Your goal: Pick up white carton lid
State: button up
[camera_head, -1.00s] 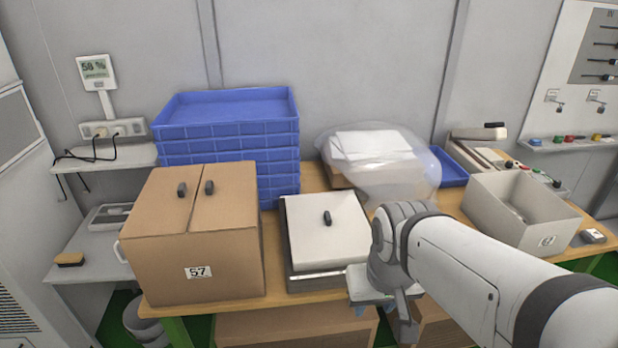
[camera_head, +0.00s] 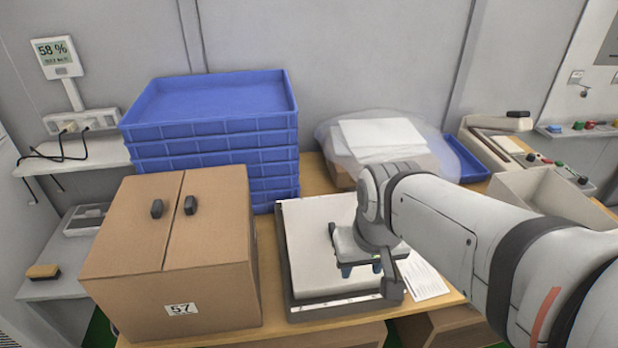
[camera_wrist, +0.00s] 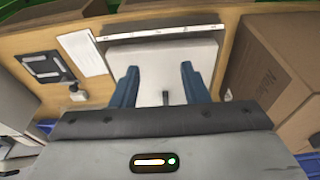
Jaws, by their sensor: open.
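The white carton lid (camera_head: 308,248) lies flat on a dark-edged carton on the wooden table, between the brown box and my arm. It also shows in the wrist view (camera_wrist: 150,60), with its dark handle (camera_wrist: 166,97) between my fingers. My gripper (camera_head: 360,268) is over the right part of the lid in the head view. In the wrist view my gripper (camera_wrist: 160,88) shows two blue fingers spread apart, one on each side of the handle, with nothing held. In the head view my wrist hides the handle and the lid's right part. I cannot tell the fingers' height above the lid.
A brown cardboard box (camera_head: 165,260) marked 57 stands close left of the lid. Stacked blue crates (camera_head: 210,128) stand behind. A plastic-wrapped pack (camera_head: 380,135) is behind my wrist. An open grey bin (camera_head: 545,195) is at the right. A paper sheet (camera_head: 424,280) lies right of the lid.

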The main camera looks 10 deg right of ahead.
jog(key=w+p, duration=0.3)
jog(key=w, duration=0.7)
jog(key=g+p, duration=0.1)
jog(key=p, duration=0.2)
send_near(333, 225)
jog(key=shift+a+f, duration=0.15)
jog(key=shift+a, duration=0.15)
jog(key=shift+w+f, duration=0.2)
jog(key=shift+f, duration=0.5)
jog(key=f, duration=0.3)
jog(key=f+p, duration=0.1)
jog(key=f, duration=0.3)
jog(key=shift+d, duration=0.2)
jog(key=shift+s+r, duration=0.1)
jog(key=shift+c, duration=0.2)
grip_shut()
